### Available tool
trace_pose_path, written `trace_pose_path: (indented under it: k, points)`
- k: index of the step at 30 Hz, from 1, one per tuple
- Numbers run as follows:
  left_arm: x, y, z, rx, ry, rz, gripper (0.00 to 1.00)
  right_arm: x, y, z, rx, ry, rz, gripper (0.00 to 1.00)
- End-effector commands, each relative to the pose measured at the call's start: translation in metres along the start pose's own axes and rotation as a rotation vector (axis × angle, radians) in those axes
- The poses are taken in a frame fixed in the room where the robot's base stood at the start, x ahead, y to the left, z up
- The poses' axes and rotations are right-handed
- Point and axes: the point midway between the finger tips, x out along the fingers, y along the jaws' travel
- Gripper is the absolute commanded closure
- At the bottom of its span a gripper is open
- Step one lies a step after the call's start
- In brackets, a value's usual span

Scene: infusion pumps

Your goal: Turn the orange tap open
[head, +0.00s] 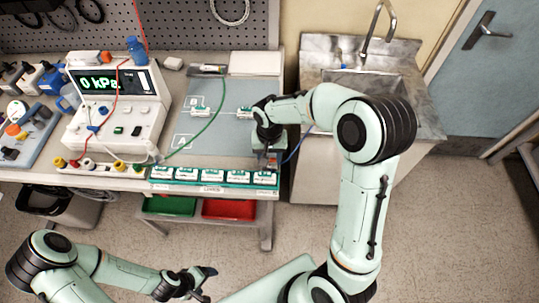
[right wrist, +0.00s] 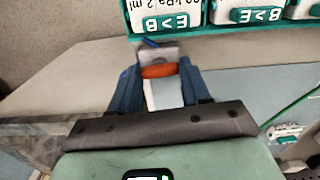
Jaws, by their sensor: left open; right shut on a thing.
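The orange tap (right wrist: 159,71) shows in the right wrist view as a short orange bar on a pale grey and white body. It lies between the blue fingers of my right gripper (right wrist: 156,88), which is shut on it. In the head view my right gripper (head: 268,160) is at the right front end of the bench, partly hidden by its own wrist, and the tap is too small there to make out its angle. My left gripper (head: 207,281) is open and empty, low in front of the bench.
A rail of several white labelled blocks (head: 212,175) runs along the bench's front edge, close beside my right gripper. Green (head: 200,118), red and blue tubes cross the bench. A metal sink (head: 368,85) is at the right.

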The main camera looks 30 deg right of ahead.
Motion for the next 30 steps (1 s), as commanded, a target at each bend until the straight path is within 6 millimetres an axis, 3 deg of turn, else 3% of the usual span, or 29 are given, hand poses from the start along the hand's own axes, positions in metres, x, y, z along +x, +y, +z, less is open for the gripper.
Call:
trace_pose_path:
  k: [21, 30]
  points:
    - [0.014, -0.011, 0.015, -0.007, -0.019, -0.006, 0.25, -0.001, 0.0, -0.001, -0.583, 0.005, -0.001, 0.84]
    - [0.016, -0.011, 0.017, -0.007, -0.02, -0.007, 0.25, -0.001, -0.001, -0.001, -0.749, 0.006, -0.001, 0.84]
